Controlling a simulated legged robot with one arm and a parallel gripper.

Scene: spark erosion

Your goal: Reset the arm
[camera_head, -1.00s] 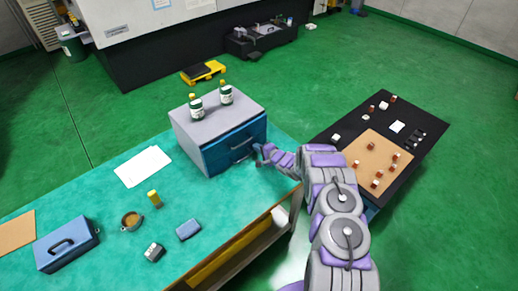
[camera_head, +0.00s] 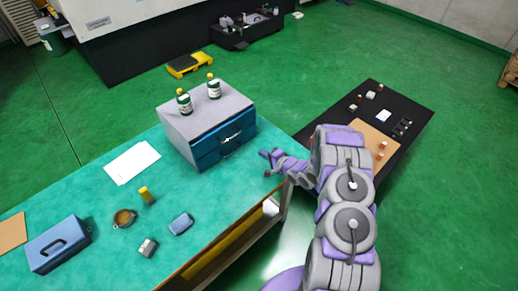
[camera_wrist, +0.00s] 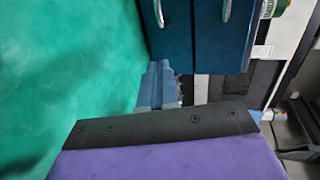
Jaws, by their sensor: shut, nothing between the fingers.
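My gripper (camera_head: 267,158) is in front of the grey cabinet (camera_head: 205,107) at the right edge of the teal bench, and its fingers are empty. My arm bends back from it toward the lower right. In the wrist view the blue-grey fingers (camera_wrist: 158,85) are shut together, pointing toward the cabinet's blue drawer fronts (camera_wrist: 205,45). A visible gap separates the gripper from the drawers in the head view. Two drawer handles show in the wrist view. Whether a drawer stands slightly out is hard to tell.
Two green-white bottles (camera_head: 184,101) stand on the cabinet. A blue toolbox (camera_head: 58,243), brown cup (camera_head: 124,218), yellow-capped item (camera_head: 147,195) and blue-grey box (camera_head: 181,223) lie on the bench. A black table (camera_head: 345,115) with small parts is right, partly behind my arm.

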